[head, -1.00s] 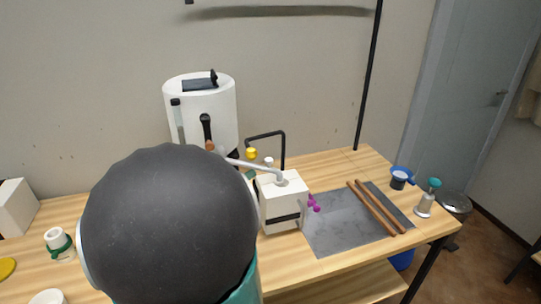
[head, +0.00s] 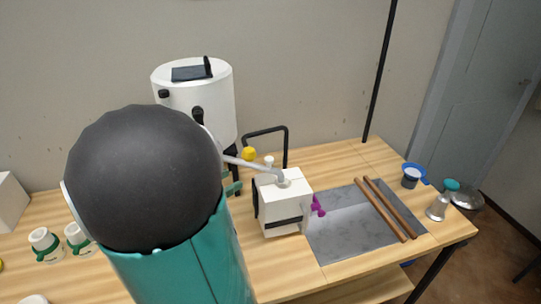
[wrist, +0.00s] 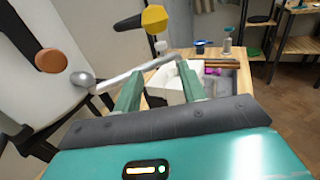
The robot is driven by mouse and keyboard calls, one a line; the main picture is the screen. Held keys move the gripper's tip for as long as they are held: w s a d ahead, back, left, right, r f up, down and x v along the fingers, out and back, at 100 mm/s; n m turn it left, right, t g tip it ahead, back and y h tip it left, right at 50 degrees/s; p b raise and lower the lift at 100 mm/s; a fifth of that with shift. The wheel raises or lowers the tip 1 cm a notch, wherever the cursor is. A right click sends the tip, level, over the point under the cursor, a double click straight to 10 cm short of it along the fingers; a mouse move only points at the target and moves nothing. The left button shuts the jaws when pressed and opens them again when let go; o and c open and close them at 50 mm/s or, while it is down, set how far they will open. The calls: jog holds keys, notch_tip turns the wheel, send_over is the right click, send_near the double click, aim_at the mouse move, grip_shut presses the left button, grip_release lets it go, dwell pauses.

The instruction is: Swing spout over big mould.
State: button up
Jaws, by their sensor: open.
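The spout (head: 248,163) is a thin grey metal tube leading right from the white tank (head: 215,92). In the head view its end appears over the top of the big mould (head: 278,215), a white block with a dark strap and a purple clamp. The height gap between them is unclear. In the wrist view the spout (wrist: 128,76) crosses at the tips of my open gripper (wrist: 158,69), from a ball joint at left. The big mould (wrist: 165,82) shows behind the green fingers. I cannot tell whether they touch the spout. My arm hides the tank's lower part.
A black bent bar with a yellow knob (head: 249,153) stands behind the spout. A grey slab (head: 345,222) with two brown sticks (head: 385,208) lies right of the mould. A blue-rimmed cup (head: 412,176) and a teal-topped bottle (head: 440,202) stand farther right. Small green-banded moulds (head: 45,245) stand left.

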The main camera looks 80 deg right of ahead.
aim_at(266, 162)
jog(key=x, duration=1.4)
grip_shut()
